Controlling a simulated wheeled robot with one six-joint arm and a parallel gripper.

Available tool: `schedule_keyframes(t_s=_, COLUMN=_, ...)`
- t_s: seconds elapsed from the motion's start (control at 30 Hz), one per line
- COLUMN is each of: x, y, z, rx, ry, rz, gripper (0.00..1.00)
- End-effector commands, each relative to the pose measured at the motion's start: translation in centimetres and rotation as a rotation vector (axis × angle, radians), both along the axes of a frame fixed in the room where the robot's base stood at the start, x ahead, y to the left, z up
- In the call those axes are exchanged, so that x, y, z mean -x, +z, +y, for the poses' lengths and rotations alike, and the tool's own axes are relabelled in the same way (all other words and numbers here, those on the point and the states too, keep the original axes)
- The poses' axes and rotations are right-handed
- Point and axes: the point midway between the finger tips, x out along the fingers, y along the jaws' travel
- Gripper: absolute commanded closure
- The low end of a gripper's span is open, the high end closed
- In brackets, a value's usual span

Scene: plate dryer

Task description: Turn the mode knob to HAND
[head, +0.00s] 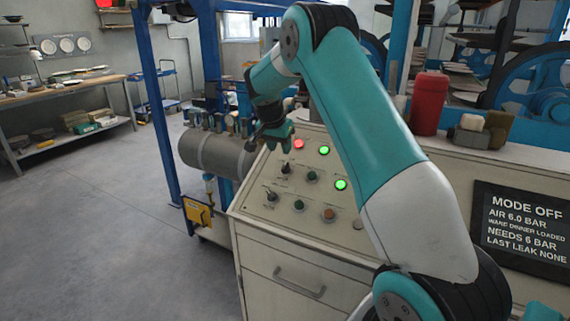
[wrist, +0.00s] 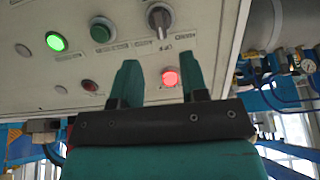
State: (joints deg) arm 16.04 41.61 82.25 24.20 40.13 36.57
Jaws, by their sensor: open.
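The mode knob (wrist: 160,18) is grey with a pale pointer line and shows at the top of the wrist view. "OFF" lettering, seen upside down, lies beside the end of its handle. In the head view a small dark knob (head: 286,168) on the sloped panel looks like the same one. My gripper (wrist: 162,70) is open and empty, its two teal fingers apart from the knob. In the head view my gripper (head: 274,136) hangs over the panel's far left corner, near the red lamp. A screen (head: 521,228) reads MODE OFF, AIR 6.0 BAR, NEEDS 6 BAR.
Around the knob sit a lit red lamp (wrist: 170,77), a green button (wrist: 102,30) and a lit green lamp (wrist: 56,42). A second dark knob (head: 270,194) is on the panel (head: 250,210). A red canister (head: 429,103) stands behind. Open floor lies left.

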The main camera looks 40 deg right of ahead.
Motion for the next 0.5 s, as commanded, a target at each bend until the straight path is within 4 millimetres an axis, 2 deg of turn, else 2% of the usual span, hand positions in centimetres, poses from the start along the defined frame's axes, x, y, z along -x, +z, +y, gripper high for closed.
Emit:
schedule_keyframes(t_s=0.1, x=-0.3, y=-2.5, z=-1.0, rx=-0.002, ry=0.001, rz=0.004, gripper=0.6)
schedule_keyframes(t_s=0.3, x=-0.8, y=-6.1, z=-2.4, rx=-0.002, ry=0.0, rz=0.003, gripper=0.6)
schedule_keyframes(t_s=0.5, x=-1.1, y=-8.0, z=-3.1, rx=-0.001, ry=0.002, rz=0.001, gripper=0.6)
